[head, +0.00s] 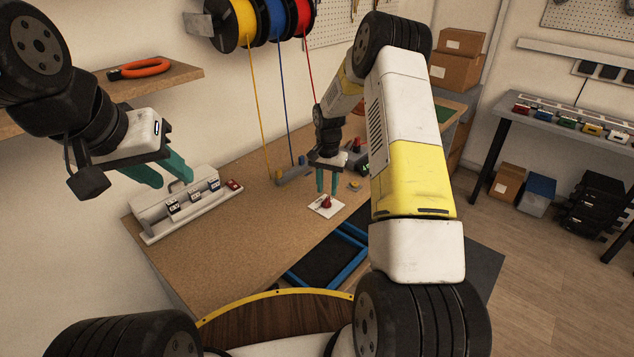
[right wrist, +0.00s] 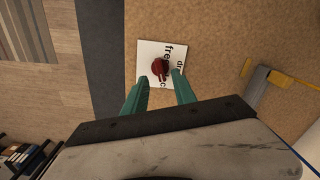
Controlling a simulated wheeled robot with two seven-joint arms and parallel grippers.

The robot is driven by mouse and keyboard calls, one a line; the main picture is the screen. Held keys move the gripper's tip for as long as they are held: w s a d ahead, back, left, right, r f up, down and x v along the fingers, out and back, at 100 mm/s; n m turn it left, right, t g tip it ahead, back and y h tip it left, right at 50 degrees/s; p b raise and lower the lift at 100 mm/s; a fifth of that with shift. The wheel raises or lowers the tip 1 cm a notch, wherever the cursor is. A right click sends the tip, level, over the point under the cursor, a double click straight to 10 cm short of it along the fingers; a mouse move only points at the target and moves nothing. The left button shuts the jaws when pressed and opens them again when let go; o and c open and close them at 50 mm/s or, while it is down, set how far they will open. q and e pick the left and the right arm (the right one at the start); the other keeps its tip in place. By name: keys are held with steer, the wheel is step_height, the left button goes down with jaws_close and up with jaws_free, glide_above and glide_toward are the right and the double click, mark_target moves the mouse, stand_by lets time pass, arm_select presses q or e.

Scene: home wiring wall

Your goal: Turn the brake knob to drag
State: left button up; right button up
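The red brake knob (head: 326,202) sits on a white square plate (head: 316,208) on the brown workbench. In the right wrist view the knob (right wrist: 159,68) is dark red, and its plate (right wrist: 148,52) carries black lettering, partly hidden, starting "fre" and "dr". My right gripper (head: 327,189) points down over the plate. Its teal fingers (right wrist: 160,77) are apart, with the knob between or just beyond the tips. I cannot tell whether either finger touches it. My left gripper (head: 169,177) is open and empty, to the left, above the bench's left side.
A grey rail with small modules (head: 178,210) stands on the bench at left. Blue-framed trays (head: 330,262) lie at the bench's front. Bare bench lies left of the plate.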

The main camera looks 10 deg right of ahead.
mark_target(327, 199)
steer(key=shift+f, duration=2.1)
jaws_close()
